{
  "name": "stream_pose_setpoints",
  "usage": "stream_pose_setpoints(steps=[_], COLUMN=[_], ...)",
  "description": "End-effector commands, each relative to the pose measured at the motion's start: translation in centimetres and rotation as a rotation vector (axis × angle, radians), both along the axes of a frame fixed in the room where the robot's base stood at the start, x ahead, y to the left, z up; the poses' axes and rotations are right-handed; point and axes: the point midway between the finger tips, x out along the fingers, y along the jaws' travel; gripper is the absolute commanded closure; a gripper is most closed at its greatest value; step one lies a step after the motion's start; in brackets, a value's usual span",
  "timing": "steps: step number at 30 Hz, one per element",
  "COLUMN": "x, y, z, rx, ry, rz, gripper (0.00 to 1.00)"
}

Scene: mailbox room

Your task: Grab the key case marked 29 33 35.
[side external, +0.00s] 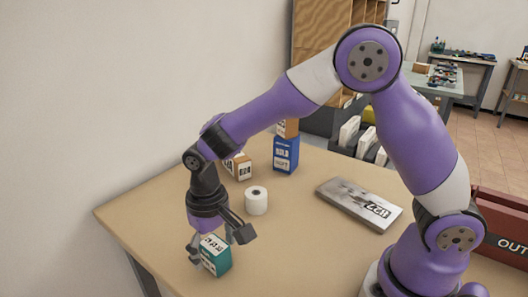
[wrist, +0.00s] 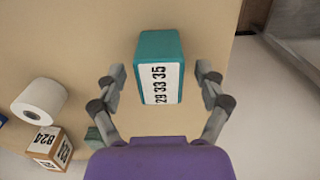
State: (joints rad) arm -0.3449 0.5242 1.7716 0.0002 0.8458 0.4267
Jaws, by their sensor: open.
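The key case marked 29 33 35 is a teal box with a white label. It stands near the table's front left edge in the side view (side external: 216,262), and it also shows in the wrist view (wrist: 158,50) with its label readable. My gripper (side external: 216,252) points down at the case. In the wrist view my gripper (wrist: 160,82) has its fingers apart, one on each side of the case, with a gap of table visible on both sides. I cannot tell how far down the fingers reach along it.
A white roll (side external: 256,201), an orange-brown box marked 824 (wrist: 50,147) and a blue box (side external: 285,155) stand behind the gripper. A flat grey case (side external: 358,204) lies to the right on the table (side external: 300,240). A red box marked OUT (side external: 500,228) is at the right. The table edge is close to the case.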

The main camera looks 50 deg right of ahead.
Motion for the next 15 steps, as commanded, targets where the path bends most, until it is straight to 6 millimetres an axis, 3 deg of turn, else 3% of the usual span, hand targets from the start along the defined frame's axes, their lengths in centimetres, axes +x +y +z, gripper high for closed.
stream_pose_setpoints(steps=[6, 11, 15], x=[0.00, 0.01, -0.01], y=[0.00, 0.00, -0.01], z=[-0.12, -0.10, -0.11], rx=[0.000, 0.000, 0.000], ry=[0.000, -0.001, 0.000], rz=[0.000, 0.000, 0.000], gripper=[0.17, 0.97, 0.96])
